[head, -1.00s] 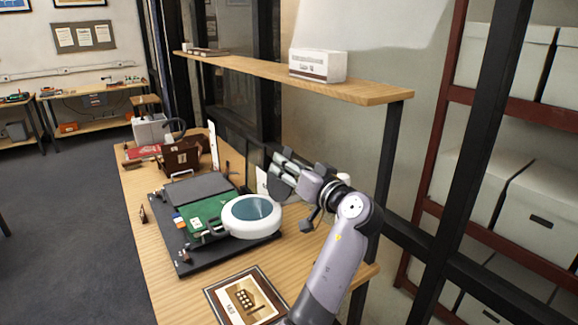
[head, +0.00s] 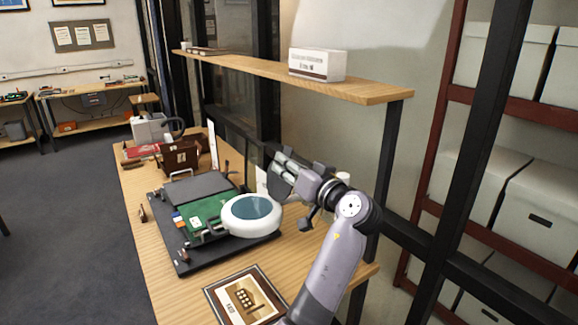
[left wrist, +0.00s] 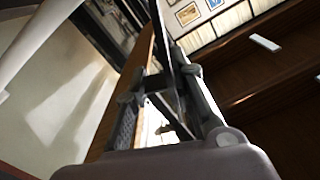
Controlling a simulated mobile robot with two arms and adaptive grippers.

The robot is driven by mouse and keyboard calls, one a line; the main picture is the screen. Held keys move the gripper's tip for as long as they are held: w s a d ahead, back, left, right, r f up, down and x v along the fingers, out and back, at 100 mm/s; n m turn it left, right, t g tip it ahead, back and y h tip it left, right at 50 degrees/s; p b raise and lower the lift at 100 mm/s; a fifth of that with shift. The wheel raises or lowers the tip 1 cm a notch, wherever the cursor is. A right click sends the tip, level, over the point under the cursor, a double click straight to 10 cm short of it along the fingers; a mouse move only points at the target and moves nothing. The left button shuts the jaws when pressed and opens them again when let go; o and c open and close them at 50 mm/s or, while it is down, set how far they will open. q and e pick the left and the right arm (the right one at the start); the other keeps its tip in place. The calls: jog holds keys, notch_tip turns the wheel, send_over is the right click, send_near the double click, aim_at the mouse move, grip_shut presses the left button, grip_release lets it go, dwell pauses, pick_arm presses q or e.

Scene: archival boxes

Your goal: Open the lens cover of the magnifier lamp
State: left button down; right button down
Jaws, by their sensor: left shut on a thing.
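The magnifier lamp (head: 252,215) has a thick white round rim around a blue-grey lens, which faces up uncovered at the near end of the dark board. My left gripper (head: 272,175) is just behind and right of the rim, above the table. It is shut on a thin flat piece, apparently the lens cover, mostly hidden by the fingers in the head view. In the left wrist view, a thin dark edge runs up between the fingers of my left gripper (left wrist: 163,88). A white piece (head: 262,182) shows beside the fingertips; I cannot tell whether it belongs to the cover. My right gripper is out of view.
A framed picture (head: 246,300) lies at the table's near end. A brown box (head: 180,157) stands farther back. A wooden shelf (head: 370,90) with a white box (head: 317,64) is above and behind my arm.

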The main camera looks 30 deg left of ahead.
pick_arm(q)
jog(key=shift+s+a+n+b, duration=0.25)
jog(key=shift+s+n+b, duration=0.8)
jog(key=shift+b, duration=2)
jog(key=shift+a+r+n+b, duration=0.1)
jog(key=shift+r+n+b, duration=0.2)
jog(key=shift+n+b, duration=0.25)
jog(key=shift+r, duration=0.15)
jog(key=c, duration=1.4)
grip_release()
jog(key=shift+c, duration=0.2)
jog(key=shift+r, duration=0.25)
notch_tip(320, 180, up, 10)
jog(key=shift+f, duration=0.25)
